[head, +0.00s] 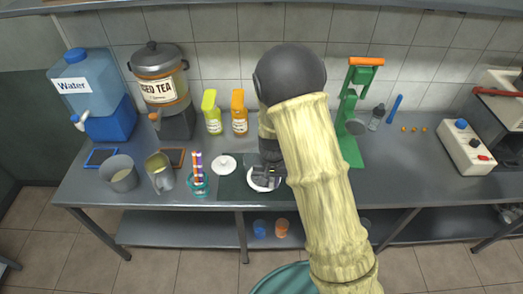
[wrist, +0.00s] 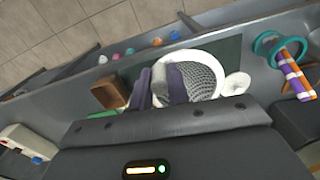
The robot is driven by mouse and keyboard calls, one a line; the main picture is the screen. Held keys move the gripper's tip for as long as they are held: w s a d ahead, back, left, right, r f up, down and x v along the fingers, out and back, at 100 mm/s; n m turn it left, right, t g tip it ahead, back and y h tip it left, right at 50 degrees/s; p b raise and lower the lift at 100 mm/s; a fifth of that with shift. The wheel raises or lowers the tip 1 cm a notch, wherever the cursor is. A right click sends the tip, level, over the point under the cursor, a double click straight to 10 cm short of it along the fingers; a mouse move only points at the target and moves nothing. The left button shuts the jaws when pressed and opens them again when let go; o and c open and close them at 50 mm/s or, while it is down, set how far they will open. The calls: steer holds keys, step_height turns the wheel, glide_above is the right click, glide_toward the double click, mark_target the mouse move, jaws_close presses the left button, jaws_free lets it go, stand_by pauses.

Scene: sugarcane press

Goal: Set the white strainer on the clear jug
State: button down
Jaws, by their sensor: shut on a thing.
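The white strainer (head: 265,184) is at my gripper (head: 270,160), over the dark green mat (head: 232,186) in the middle of the counter. In the wrist view its white rim (wrist: 205,52) and grey mesh show at the fingers of my gripper (wrist: 160,80), which are shut on it. I cannot tell how high it is above the mat. A greyish jug with a handle (head: 160,175) stands to the left on the counter; I cannot tell whether it is clear. My arm hides part of the counter to the right of the strainer.
A grey pot (head: 119,174) is farther left. Two bottles (head: 239,112) stand at the back.

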steer(key=d+f+n+b, duration=0.1)
steer(key=d+f+b, duration=0.1)
steer(key=d+f, duration=0.8)
step_height(320, 180, down, 2)
steer(key=shift+w+d+f, duration=0.2)
steer(key=shift+w+f, duration=0.05)
steer(key=shift+w, duration=0.05)
steer(key=shift+w, duration=0.1)
